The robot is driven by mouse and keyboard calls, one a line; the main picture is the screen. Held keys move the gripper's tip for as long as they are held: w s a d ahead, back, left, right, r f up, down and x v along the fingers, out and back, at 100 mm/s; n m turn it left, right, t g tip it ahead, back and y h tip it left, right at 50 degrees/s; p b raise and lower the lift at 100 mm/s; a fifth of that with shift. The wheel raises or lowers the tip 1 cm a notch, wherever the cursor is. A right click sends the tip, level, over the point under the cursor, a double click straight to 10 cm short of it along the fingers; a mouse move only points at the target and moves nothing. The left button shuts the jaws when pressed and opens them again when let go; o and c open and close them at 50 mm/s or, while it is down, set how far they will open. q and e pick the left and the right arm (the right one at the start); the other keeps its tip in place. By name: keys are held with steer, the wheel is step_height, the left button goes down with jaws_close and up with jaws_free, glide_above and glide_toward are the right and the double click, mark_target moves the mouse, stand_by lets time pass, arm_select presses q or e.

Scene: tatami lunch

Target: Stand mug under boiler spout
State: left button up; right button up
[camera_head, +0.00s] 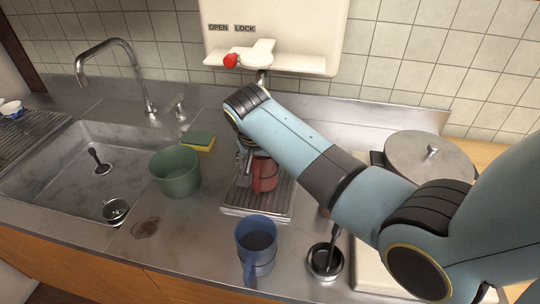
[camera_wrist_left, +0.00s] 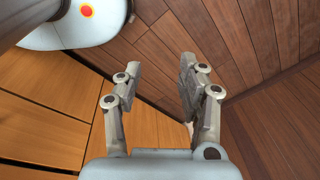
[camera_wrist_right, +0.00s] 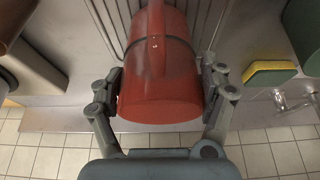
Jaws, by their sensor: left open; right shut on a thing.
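The red mug (camera_head: 264,173) is at the back part of the ribbed metal drip tray (camera_head: 238,212), below the boiler (camera_head: 275,30) and its spout (camera_head: 261,78). My right arm partly covers the mug and the space above it. My right gripper (camera_head: 247,158) is shut on the mug; the right wrist view shows its fingers (camera_wrist_right: 164,82) on both sides of the red mug (camera_wrist_right: 158,85). I cannot tell whether the mug's base touches the tray. My left gripper (camera_wrist_left: 160,88) is open and empty, above wooden boards, outside the head view.
A blue mug (camera_head: 257,240) stands in front of the tray. A green pot (camera_head: 174,172) and a sponge (camera_head: 198,141) are to its left, beside the sink (camera_head: 60,165).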

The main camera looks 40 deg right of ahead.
steer(key=shift+s+f, duration=0.15)
steer(key=shift+f, duration=0.3)
steer(key=shift+c, duration=0.6)
steer(key=shift+a+r, duration=0.1)
steer(key=shift+a, duration=0.4)
steer(key=o, duration=1)
steer(key=shift+d, duration=0.2)
steer(key=shift+o, duration=1.7)
steer(key=shift+a+r, duration=0.1)
steer(key=shift+r, duration=0.2)
steer(key=v, duration=1.1)
steer(key=shift+s+a+r, duration=0.1)
steer(key=shift+r, duration=0.2)
arm_select(q)
steer(key=shift+s+d+f, duration=0.1)
steer(key=shift+d+f, duration=0.2)
steer(key=shift+d, duration=0.25)
steer(key=shift+d+f, duration=0.3)
steer(key=shift+d, duration=0.2)
